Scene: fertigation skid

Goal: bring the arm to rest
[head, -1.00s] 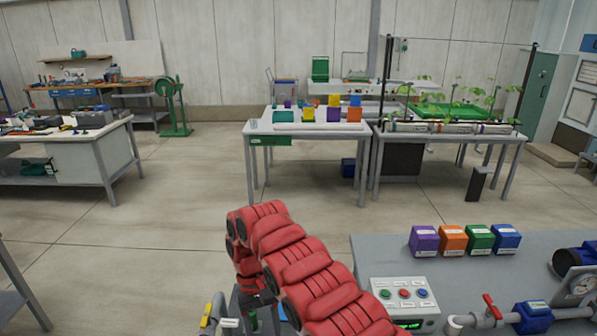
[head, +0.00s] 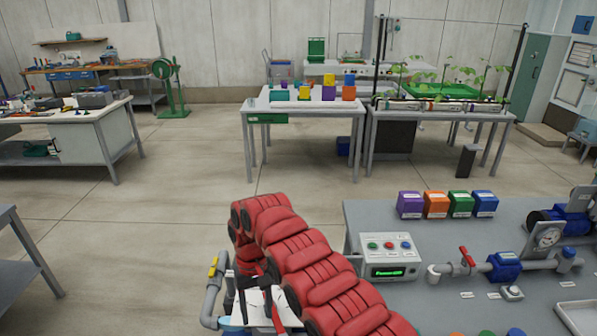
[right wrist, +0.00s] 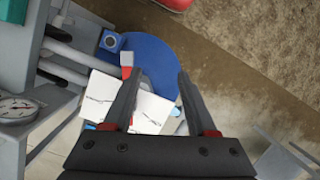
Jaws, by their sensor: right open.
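My right arm, in red padded covers, reaches across the lower middle of the head view and bends down at its far end. My right gripper (head: 258,304) shows there over white sheets (head: 240,318). In the right wrist view the right gripper (right wrist: 161,74) is open, its two fingers apart with nothing held between them. Beyond the fingers lie the white sheets (right wrist: 148,108) with dark marks, on a round blue surface (right wrist: 157,65). I cannot tell whether the fingers touch the sheets. My left gripper is not in view.
A grey pipe (head: 211,297) stands left of the gripper. Open floor (head: 150,225) lies left and beyond.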

